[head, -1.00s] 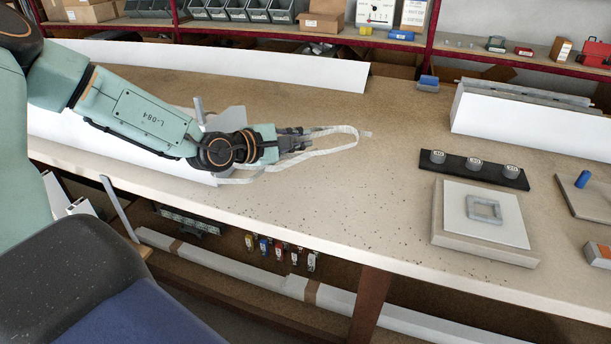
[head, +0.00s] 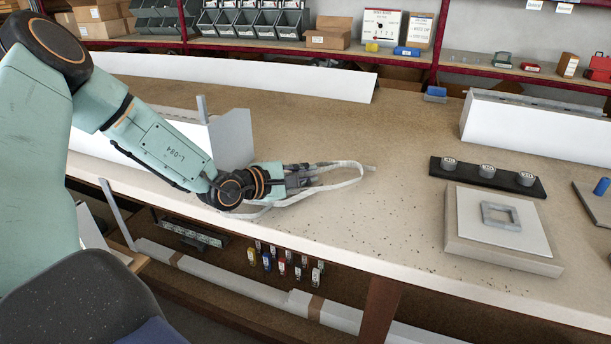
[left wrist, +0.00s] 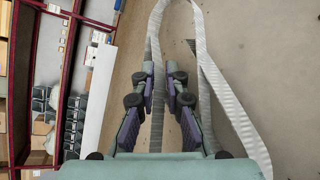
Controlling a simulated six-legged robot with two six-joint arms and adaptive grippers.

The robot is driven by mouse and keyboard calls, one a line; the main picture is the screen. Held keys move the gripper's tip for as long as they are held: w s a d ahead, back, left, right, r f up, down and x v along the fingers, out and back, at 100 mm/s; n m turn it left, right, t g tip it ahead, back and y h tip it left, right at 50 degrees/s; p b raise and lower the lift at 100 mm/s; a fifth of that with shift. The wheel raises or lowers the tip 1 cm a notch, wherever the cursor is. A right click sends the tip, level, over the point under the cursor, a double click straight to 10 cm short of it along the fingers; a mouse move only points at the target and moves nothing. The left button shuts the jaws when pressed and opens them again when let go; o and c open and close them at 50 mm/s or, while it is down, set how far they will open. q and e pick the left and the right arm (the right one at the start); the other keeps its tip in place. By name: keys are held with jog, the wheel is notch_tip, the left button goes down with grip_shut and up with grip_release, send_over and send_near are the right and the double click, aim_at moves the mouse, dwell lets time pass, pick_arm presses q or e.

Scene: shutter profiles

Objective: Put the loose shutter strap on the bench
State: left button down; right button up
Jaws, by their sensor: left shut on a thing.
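The loose strap (head: 340,184) is a thin, pale grey ribbed band bent into a long loop. My left gripper (head: 312,172) is shut on it above the bench (head: 400,225), near the front edge. The loop reaches right of the fingers and trails back under the wrist. In the left wrist view, one strand of the strap runs between the fingers (left wrist: 163,82), and the other strand (left wrist: 228,100) passes to their right. I cannot tell whether the strap touches the bench top. My right gripper is not in view.
A white profile (head: 235,140) stands behind my left forearm, and a long one (head: 240,78) lies at the back. A black strip with grey knobs (head: 487,175) and a white plate with a square frame (head: 502,222) sit at right. The middle of the bench is clear.

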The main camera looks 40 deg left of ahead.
pick_arm(q)
jog(key=shift+f, duration=0.1)
jog(key=c, duration=1.7)
grip_release()
jog(key=shift+w+f, duration=0.2)
jog(key=shift+w, duration=0.05)
jog(key=shift+o, duration=0.2)
jog(key=shift+s+r, duration=0.1)
jog(key=shift+s, duration=0.1)
jog(key=shift+r, duration=0.1)
